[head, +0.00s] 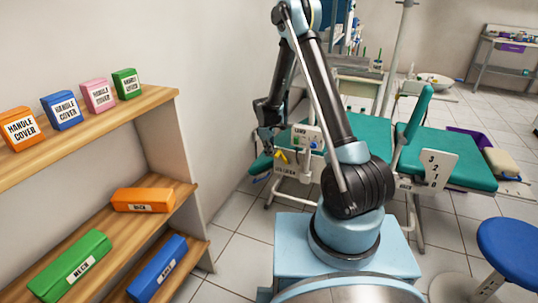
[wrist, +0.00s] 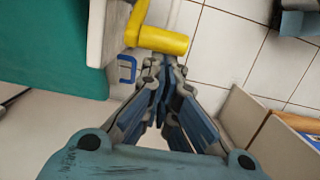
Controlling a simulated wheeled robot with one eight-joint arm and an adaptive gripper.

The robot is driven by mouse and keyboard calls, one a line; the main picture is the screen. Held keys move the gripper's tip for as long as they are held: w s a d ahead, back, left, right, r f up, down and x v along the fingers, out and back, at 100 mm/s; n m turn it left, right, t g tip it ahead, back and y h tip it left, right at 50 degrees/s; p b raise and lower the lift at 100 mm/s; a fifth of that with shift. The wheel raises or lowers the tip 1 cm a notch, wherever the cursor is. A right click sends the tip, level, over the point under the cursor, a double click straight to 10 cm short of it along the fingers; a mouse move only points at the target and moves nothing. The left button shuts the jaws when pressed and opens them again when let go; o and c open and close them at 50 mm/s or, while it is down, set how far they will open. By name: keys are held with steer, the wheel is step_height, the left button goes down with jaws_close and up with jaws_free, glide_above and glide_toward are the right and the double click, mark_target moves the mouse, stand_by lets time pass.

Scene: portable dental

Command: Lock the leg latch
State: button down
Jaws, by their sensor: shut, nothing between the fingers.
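A yellow L-shaped lever (wrist: 162,40), possibly the leg latch, sticks out beside the pale side of the green-topped chair in the wrist view. It shows small in the head view (head: 282,157), low at the chair's near end. A blue U-shaped bracket (wrist: 127,68) sits on the same side, just below the lever. My gripper (wrist: 160,68) is shut and empty, its fingertips close to the yellow lever; whether they touch cannot be told. In the head view my gripper (head: 268,138) hangs dark above and left of the lever, partly lost against the arm.
The green treatment chair (head: 365,128) stands behind my arm, with a white panel (head: 307,139) on it. Wooden shelves (head: 165,95) with labelled boxes fill the left. A blue stool (head: 512,250) stands at lower right. Tiled floor (head: 232,222) is clear between shelves and chair.

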mark_target(277, 153)
steer(key=d+r, duration=0.1)
steer(key=s+d+r, duration=0.1)
steer(key=d, duration=0.1)
steer(key=shift+r, duration=0.25)
steer(key=shift+a, duration=0.1)
